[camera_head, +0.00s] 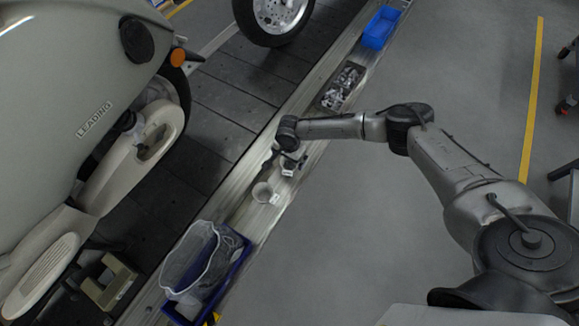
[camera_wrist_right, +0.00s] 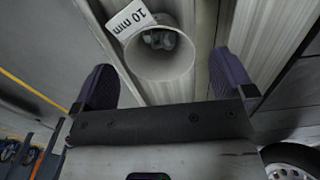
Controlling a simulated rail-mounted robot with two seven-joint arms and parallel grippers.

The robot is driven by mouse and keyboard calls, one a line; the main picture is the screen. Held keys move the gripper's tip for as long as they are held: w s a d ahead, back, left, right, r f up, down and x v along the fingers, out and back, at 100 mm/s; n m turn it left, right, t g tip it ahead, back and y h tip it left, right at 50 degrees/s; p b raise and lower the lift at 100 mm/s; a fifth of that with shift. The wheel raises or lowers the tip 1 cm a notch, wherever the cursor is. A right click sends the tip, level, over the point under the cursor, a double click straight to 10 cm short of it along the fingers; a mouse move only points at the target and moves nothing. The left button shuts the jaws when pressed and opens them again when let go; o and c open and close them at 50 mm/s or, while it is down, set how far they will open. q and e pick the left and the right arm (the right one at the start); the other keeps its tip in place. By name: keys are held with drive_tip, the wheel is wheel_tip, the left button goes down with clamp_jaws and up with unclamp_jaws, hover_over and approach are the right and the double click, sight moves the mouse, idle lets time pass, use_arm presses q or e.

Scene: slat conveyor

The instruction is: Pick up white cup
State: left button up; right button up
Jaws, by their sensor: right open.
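The white cup (camera_head: 262,192) stands on the pale rail ledge beside the conveyor in the head view, with a small white label next to it. My right gripper (camera_head: 283,162) is just above and beyond the cup in the head view. In the wrist view its two dark fingers (camera_wrist_right: 164,82) are spread apart, with the cup ahead of the gap and nothing held. My left gripper is not in view.
A clear plastic container (camera_head: 197,262) in a blue bin stands nearer on the ledge. A dark tray of parts (camera_head: 342,88) and a blue bin (camera_head: 380,28) stand farther along. A pale scooter (camera_head: 75,100) is on the slat conveyor at left. Grey floor at right is mostly free.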

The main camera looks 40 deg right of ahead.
sight(289, 167)
drive_tip(key=shift+f+b, duration=1.6)
drive_tip(key=shift+s+f+b, duration=0.1)
drive_tip(key=shift+f+b, duration=0.7)
drive_tip(key=shift+f, duration=0.25)
drive_tip(key=c, duration=1)
drive_tip(key=shift+o, duration=0.2)
drive_tip(key=shift+r, duration=0.15)
